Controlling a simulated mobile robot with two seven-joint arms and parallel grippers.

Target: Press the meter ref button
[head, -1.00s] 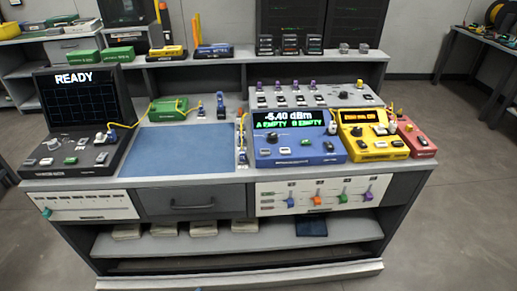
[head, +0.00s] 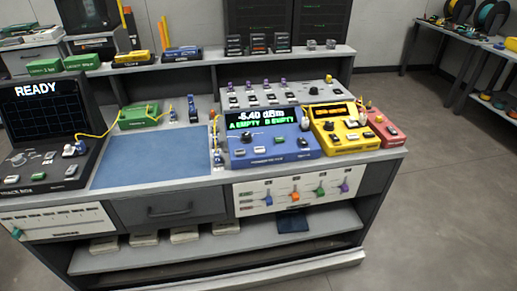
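The blue power meter (head: 268,142) stands on the right half of the bench. Its dark screen reads "-5.40 dBm" with green text "A EMPTY B EMPTY" under it. The button labels are too small to read, so I cannot tell which is ref. Neither of my grippers shows in the head view.
A yellow device (head: 343,140) and a red device (head: 383,133) stand right of the meter. A blue mat (head: 150,160) lies left of it. A black unit reading "READY" (head: 40,110) is at the far left. Open floor (head: 440,210) lies at the right.

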